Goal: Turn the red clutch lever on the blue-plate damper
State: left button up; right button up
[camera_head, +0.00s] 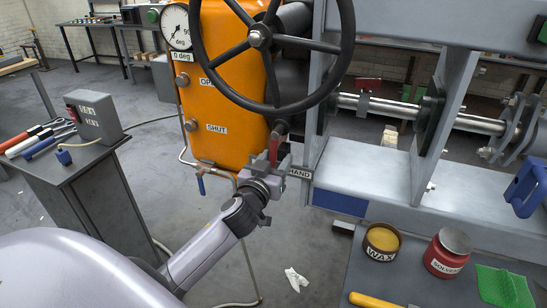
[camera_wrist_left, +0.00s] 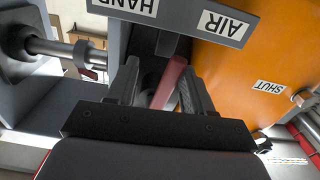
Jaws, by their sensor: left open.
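The red clutch lever (camera_head: 274,148) hangs below the black handwheel, at the right edge of the orange housing, beside the HAND label. In the left wrist view the red lever (camera_wrist_left: 170,82) stands between my two fingers, closer to the right-hand finger. My left gripper (camera_head: 262,180) is open around the lever; I cannot tell whether a finger touches it. The left gripper (camera_wrist_left: 158,80) also shows in its wrist view, with the HAND and AIR labels just beyond it. The blue plate (camera_head: 339,202) is on the grey frame to the right. My right gripper is not in view.
The black handwheel (camera_head: 258,38) overhangs the lever. A bench at front right holds a wax tin (camera_head: 381,242) and a solvent tin (camera_head: 447,252). A grey cabinet (camera_head: 75,180) with tools stands left.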

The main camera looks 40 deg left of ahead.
pick_arm(q)
jog(key=shift+s+d, duration=0.1)
jog(key=shift+s, duration=0.4)
jog(key=v, duration=0.6)
dwell(0.3)
dwell(0.4)
